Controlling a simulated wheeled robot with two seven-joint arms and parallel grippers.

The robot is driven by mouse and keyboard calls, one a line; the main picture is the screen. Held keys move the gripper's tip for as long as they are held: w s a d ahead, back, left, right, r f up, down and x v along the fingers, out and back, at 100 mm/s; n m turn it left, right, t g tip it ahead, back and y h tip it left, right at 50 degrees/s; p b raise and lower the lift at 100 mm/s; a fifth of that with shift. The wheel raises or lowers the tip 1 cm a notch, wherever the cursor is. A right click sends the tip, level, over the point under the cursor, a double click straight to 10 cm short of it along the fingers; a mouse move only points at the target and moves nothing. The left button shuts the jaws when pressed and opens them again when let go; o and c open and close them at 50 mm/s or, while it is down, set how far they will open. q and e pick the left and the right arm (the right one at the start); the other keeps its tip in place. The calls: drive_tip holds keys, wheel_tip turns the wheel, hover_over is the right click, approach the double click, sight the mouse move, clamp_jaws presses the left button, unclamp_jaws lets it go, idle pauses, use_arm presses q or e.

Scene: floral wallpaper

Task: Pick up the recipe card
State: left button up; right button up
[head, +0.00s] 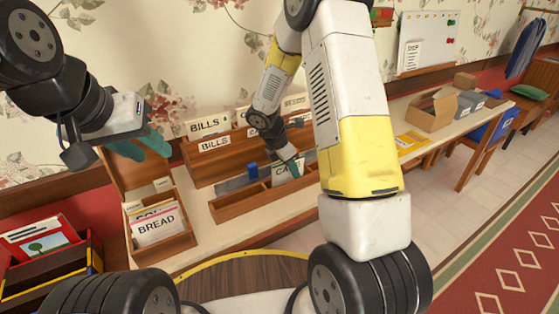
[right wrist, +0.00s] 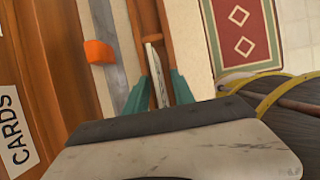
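A wooden sorter (head: 228,168) labelled "BILLS" stands behind the tray. Cardboard boxes (head: 433,110) stand on the table at right. A picture folder (head: 40,238) is at far left.

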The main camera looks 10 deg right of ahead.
drive_tip(key=shift+f, duration=0.2)
clamp_jaws()
drive_tip(key=shift+r, duration=0.1)
